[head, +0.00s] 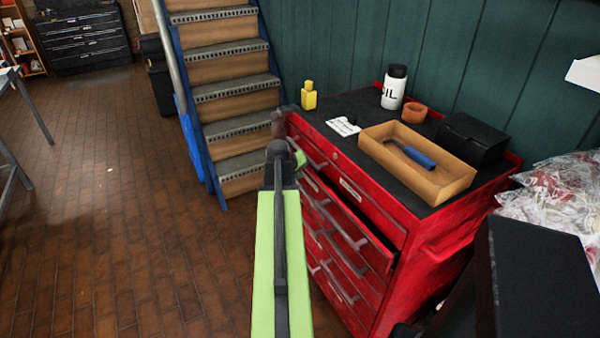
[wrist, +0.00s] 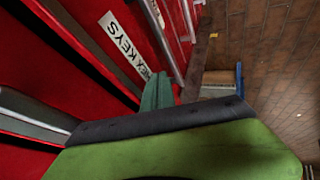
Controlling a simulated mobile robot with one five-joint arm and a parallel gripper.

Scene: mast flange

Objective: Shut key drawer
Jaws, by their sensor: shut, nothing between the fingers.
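The red drawer cabinet (head: 440,240) stands right of centre in the head view. One drawer (head: 372,238) below the top one sticks out a little, with a dark gap along its upper edge. The wrist view shows a red drawer front with a white label (wrist: 122,42) reading "HEX KEYS"; I cannot tell for sure which drawer in the head view it is. My gripper (head: 299,157) is shut and empty at the cabinet's left front. In the wrist view its green fingers (wrist: 157,92) are close beside the labelled front; contact cannot be told.
On the black cabinet top lie a cardboard tray (head: 455,188) with a blue-handled tool, a white bottle (head: 394,90), a yellow bottle (head: 309,97) and a black box (head: 470,138). Stairs (head: 232,95) rise behind. The brick floor (head: 110,220) at left is clear.

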